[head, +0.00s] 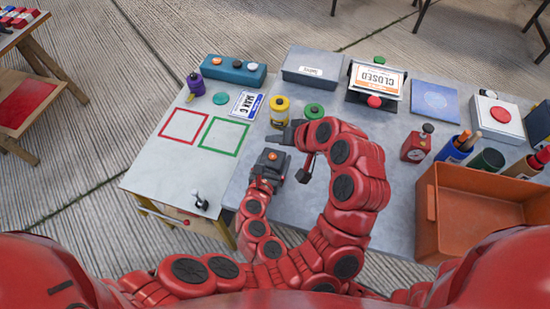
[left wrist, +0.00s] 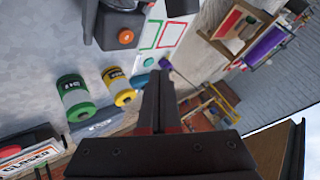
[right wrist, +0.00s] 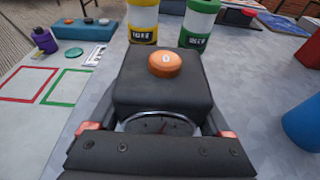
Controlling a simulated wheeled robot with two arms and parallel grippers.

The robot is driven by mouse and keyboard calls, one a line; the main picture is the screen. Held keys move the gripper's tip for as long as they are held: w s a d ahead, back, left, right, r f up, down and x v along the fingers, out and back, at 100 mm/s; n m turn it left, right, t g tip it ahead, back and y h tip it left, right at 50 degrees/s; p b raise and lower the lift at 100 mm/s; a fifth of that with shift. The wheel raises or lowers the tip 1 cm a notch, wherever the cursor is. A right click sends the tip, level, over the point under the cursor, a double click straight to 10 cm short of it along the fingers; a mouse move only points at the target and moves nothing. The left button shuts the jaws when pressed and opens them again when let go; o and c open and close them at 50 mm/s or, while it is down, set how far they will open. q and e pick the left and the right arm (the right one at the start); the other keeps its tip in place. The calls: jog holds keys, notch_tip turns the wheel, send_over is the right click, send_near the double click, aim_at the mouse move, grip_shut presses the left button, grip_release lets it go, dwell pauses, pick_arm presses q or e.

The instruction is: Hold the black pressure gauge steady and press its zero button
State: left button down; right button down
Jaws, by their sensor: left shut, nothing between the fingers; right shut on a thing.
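The black pressure gauge (head: 271,161) is a dark block with an orange zero button (head: 273,156) on top. My right gripper (right wrist: 160,125) is shut around the gauge's body, with a finger on each side. The round dial (right wrist: 158,123) shows at its near side in the right wrist view, partly hidden by the gripper. My left gripper (head: 280,137) is shut and empty, pointing left just beyond the gauge. In the left wrist view its closed fingers (left wrist: 160,78) are apart from the gauge (left wrist: 118,22) and its button (left wrist: 126,37).
Yellow (head: 279,112) and green (head: 314,112) canisters stand just behind my left gripper. A red gauge (head: 417,147) and an orange crate (head: 470,205) are at the right. Red (head: 184,125) and green (head: 223,136) outlined squares on the table's left side are empty.

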aim_at(275, 161)
pick_arm(q)
jog(key=shift+f, duration=3)
jog(key=shift+f, duration=0.1)
jog(key=shift+f, duration=0.4)
jog(key=shift+r, duration=0.5)
jog(key=shift+r, duration=0.1)
jog(key=shift+r, duration=2.95)
